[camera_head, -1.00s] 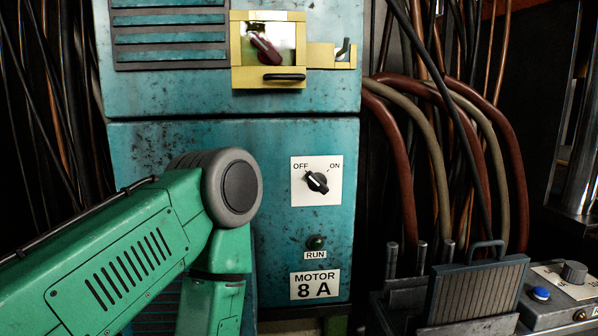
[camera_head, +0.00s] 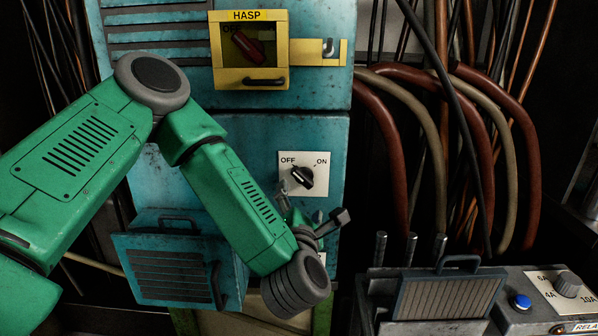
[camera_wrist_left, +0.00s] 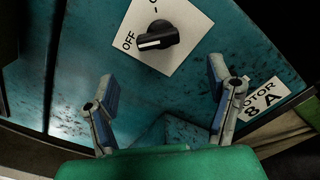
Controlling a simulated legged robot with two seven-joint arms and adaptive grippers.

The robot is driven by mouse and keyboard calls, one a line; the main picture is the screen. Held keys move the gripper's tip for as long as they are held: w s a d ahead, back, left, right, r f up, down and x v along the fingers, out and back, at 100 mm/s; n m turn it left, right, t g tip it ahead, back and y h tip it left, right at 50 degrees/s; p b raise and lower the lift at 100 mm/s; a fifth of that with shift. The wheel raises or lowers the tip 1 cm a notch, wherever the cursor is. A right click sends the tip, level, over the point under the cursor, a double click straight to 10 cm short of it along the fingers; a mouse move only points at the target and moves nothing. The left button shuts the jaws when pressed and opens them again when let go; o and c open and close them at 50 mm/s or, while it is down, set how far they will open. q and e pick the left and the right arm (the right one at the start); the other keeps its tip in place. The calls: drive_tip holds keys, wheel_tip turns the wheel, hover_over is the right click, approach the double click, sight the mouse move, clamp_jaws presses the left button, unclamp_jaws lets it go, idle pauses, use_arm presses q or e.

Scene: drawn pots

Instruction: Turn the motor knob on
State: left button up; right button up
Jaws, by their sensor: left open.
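The motor knob (camera_head: 303,177) is black, on a white plate marked OFF and ON on the blue cabinet. Its white pointer mark aims up-left toward OFF. In the left wrist view the knob (camera_wrist_left: 158,36) stands ahead of the fingers, its white mark toward OFF. My left gripper (camera_head: 312,208) is just below the knob in the head view, its fingers apart and empty. In the left wrist view the gripper (camera_wrist_left: 162,82) is open, with bare blue panel between its fingers, and does not touch the knob. My right gripper is not in view.
A yellow HASP box (camera_head: 250,72) with a red knob is above. A blue louvred box (camera_head: 165,270) is at lower left, behind my arm. Thick cables (camera_head: 390,130) hang at right. A grey control box with a blue button (camera_head: 521,301) stands at lower right.

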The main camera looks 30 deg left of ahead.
sight(302, 182)
use_arm(q)
drive_tip(key=w, duration=0.3)
drive_tip(key=w+a+p, duration=0.1)
drive_tip(key=shift+w+a+r, duration=0.1)
drive_tip(key=shift+w+r, duration=0.25)
drive_tip(key=shift+r, duration=0.05)
drive_tip(key=w+a, duration=0.2)
drive_tip(key=a, duration=0.1)
drive_tip(key=w+a, duration=0.1)
drive_tip(key=shift+w+a+f+p, duration=0.25)
drive_tip(key=shift+f+p, duration=0.05)
drive_tip(key=shift+f, duration=0.1)
drive_tip(key=shift+w+a+f, duration=0.1)
drive_tip(key=shift+a, duration=0.2)
drive_tip(key=shift+d+r, duration=0.2)
drive_tip(key=shift+d, duration=0.6)
drive_tip(key=shift+d+r, duration=0.15)
drive_tip(key=shift+d, duration=0.25)
drive_tip(key=c, duration=1.2)
drive_tip(key=shift+o, duration=0.2)
drive_tip(key=shift+a+f, duration=0.2)
drive_tip(key=shift+a, duration=0.3)
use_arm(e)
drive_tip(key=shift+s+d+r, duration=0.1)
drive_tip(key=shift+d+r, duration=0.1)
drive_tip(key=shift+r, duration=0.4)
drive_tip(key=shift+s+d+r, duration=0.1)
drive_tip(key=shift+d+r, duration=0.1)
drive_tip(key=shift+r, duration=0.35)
